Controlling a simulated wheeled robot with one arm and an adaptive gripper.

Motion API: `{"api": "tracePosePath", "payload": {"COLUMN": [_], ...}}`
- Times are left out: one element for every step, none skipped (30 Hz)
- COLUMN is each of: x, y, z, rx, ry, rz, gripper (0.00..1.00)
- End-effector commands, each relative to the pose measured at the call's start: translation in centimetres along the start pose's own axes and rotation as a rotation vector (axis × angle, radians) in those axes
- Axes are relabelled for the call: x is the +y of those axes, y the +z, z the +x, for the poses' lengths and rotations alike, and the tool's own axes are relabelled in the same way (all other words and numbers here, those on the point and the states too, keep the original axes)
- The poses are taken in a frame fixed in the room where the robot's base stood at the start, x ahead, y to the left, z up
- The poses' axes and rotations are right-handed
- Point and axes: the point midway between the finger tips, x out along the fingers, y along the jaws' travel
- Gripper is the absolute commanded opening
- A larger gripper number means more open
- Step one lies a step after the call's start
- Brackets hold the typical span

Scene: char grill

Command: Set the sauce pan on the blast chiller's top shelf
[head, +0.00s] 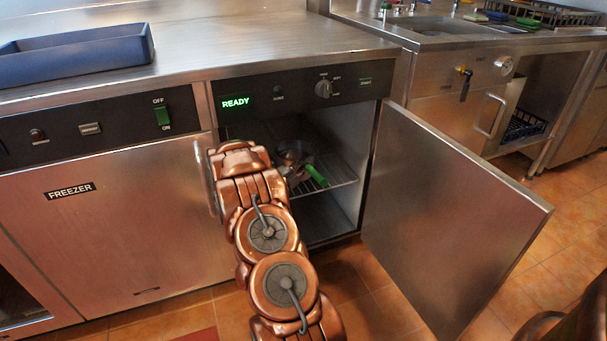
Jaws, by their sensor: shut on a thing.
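The blast chiller (385,75) has a green READY display and its door (450,215) stands wide open to the right. Inside, a wire shelf (342,172) runs across the upper part. The sauce pan (294,150), dark metal, is inside at the level of this shelf. A green handle (317,175), apparently the pan's, points toward the front right. My gripper (292,178) is inside the opening, shut on the sauce pan. My arm hides the left part of the opening and much of the gripper. I cannot tell whether the pan rests on the wires or hangs just above them.
The freezer (110,220) is closed, left of the chiller. A blue tray (75,52) lies on the steel counter (250,45) above. A sink unit (440,30) stands at the back right. The open door bounds the space right of my arm.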

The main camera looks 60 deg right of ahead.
Motion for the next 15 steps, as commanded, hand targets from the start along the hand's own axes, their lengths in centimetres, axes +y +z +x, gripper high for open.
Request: {"api": "tracePosePath", "payload": {"x": [0.3,0.6,1.0,1.4,1.8,2.3,2.6,2.9,3.1,3.1,3.1,3.1,3.0,3.0,3.0], "y": [0.1,0.2,0.3,0.4,0.5,0.6,0.7,0.8,0.8,0.8,0.8,0.8,0.8,0.8,0.8], "z": [0.0,0.0,0.0,0.0,0.0,0.0,-0.1,-0.1,-0.1,-0.1,-0.1,-0.1,-0.1,-0.1,-0.1], "rx": [0.000,0.000,0.000,0.000,0.001,0.001,0.000,-0.001,-0.001,-0.001,-0.001,0.000,0.000,0.000,0.000], "ry": [-0.003,-0.004,-0.004,-0.004,-0.003,-0.003,-0.003,-0.003,-0.003,-0.003,-0.003,-0.003,-0.003,-0.003,-0.003], "rz": [0.002,0.001,0.001,0.001,0.001,0.000,0.000,0.000,0.001,0.002,0.002,0.003,0.003,0.003,0.003], "gripper": [0.00,0.00,0.00,0.00,0.00,0.00,0.00,0.00,0.00,0.00,0.00,0.00,0.00,0.00,0.00]}}
